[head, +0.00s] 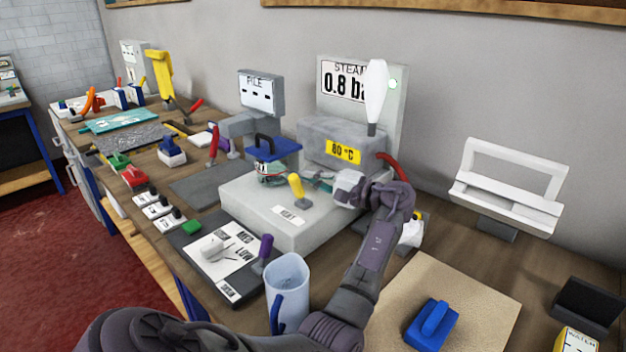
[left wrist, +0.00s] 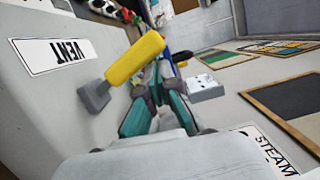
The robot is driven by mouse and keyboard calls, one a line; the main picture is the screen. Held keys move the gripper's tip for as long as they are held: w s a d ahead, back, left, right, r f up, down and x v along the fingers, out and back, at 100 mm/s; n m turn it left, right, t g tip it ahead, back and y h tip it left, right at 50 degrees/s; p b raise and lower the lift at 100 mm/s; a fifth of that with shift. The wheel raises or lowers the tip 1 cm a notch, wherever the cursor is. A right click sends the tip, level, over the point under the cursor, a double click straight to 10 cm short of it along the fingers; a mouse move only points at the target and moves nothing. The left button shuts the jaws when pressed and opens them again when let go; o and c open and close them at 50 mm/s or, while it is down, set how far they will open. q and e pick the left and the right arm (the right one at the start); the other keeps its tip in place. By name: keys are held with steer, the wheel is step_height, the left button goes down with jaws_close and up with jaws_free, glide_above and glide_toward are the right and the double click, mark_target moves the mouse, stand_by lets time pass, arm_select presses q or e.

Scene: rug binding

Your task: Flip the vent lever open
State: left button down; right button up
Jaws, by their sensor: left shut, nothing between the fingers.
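The vent lever (head: 296,187) is a short yellow handle on the light grey box (head: 250,215), beside a label reading VENT in the left wrist view (left wrist: 58,54). In the head view it stands tilted slightly up. In the left wrist view the yellow lever (left wrist: 135,59) lies slanted across the picture from its grey pivot block. My left gripper (head: 322,181) is just right of the lever in the head view. Its teal fingers (left wrist: 157,75) are closed and empty, with their tips close to the handle. I cannot tell whether they touch it. My right gripper is not in view.
A grey unit marked 80 °C (head: 318,142) and a STEAM 0.8 panel (head: 392,110) stand behind. A blue-handled lid (head: 272,150) sits left of the lever. A pale blue jug (head: 288,285) and purple-handled lever (head: 263,248) stand in front. A tan board (head: 455,290) lies right.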

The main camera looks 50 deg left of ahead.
arm_select(q)
steer(key=shift+s+d+n, duration=0.1)
steer(key=shift+s+n, duration=0.1)
steer(key=shift+n, duration=0.3)
steer(key=shift+f, duration=0.1)
steer(key=shift+d, duration=0.1)
steer(key=v, duration=1.2)
steer(key=shift+r, duration=0.25)
steer(key=shift+w, duration=0.1)
